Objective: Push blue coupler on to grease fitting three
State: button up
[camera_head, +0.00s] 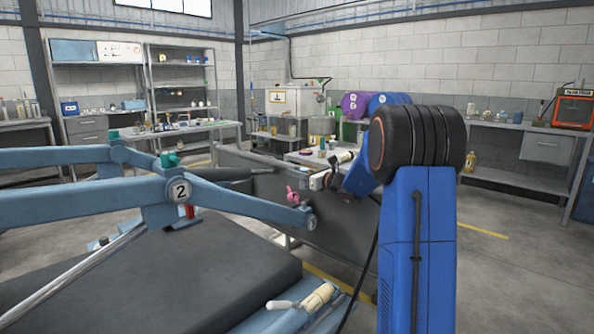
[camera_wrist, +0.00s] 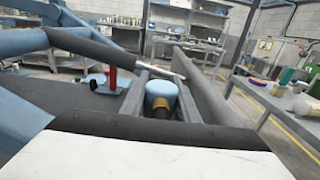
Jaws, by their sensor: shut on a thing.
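The blue coupler (camera_wrist: 160,92) is a light blue cylinder with a brass-coloured collar below it in the wrist view. My gripper (camera_wrist: 160,98) is shut on it, with a dark finger on each side. In the head view my gripper (camera_head: 318,181) is at the end of my bent arm, beside the blue linkage's right end, and the coupler cannot be made out there. A round marker (camera_head: 312,222) sits on that end, its number too small to read. A link carries the number 2 (camera_head: 179,191). I cannot pick out grease fitting three for certain.
A pink part (camera_head: 292,195) stands near the linkage's right end. A red part (camera_wrist: 112,78) stands left of the gripper. A dark grey side panel (camera_head: 345,222) runs behind. Benches and shelves line the walls; the right floor is open.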

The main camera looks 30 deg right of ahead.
jog(key=shift+f, duration=4)
jog(key=o, duration=1.2)
jog(key=shift+s, duration=0.1)
jog(key=v, duration=1.7)
jog(key=shift+s, duration=0.1)
jog(key=shift+d, duration=0.1)
